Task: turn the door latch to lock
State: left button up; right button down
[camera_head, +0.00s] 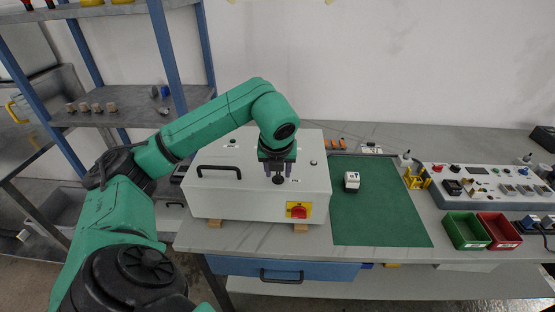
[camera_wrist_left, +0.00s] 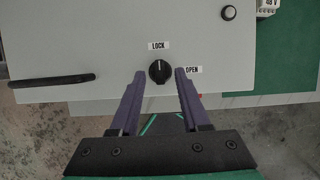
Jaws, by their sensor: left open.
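The door latch (camera_wrist_left: 159,71) is a round black knob on the light grey door of a cabinet (camera_head: 227,181). In the left wrist view its white mark points up toward the LOCK label (camera_wrist_left: 158,45); the OPEN label (camera_wrist_left: 193,70) is to its right, partly hidden by a finger. In the head view the latch (camera_head: 278,180) shows just below my left gripper (camera_head: 278,170). The two purple fingers of my left gripper (camera_wrist_left: 156,73) are open, one on each side of the latch, with gaps between them and the knob. My right gripper is out of view.
A black handle (camera_head: 219,171) is on the door's left part, and a red and yellow switch (camera_head: 299,210) is on the cabinet front. A green mat (camera_head: 375,215) lies to the right with a small white device (camera_head: 352,181). Green (camera_head: 466,231) and red (camera_head: 499,230) bins stand further right.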

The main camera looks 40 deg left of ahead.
pick_arm(q)
jog(key=p+v, duration=0.3)
jog(key=v, duration=1.1)
jog(key=shift+p, duration=0.4)
jog(key=shift+w+f, duration=0.1)
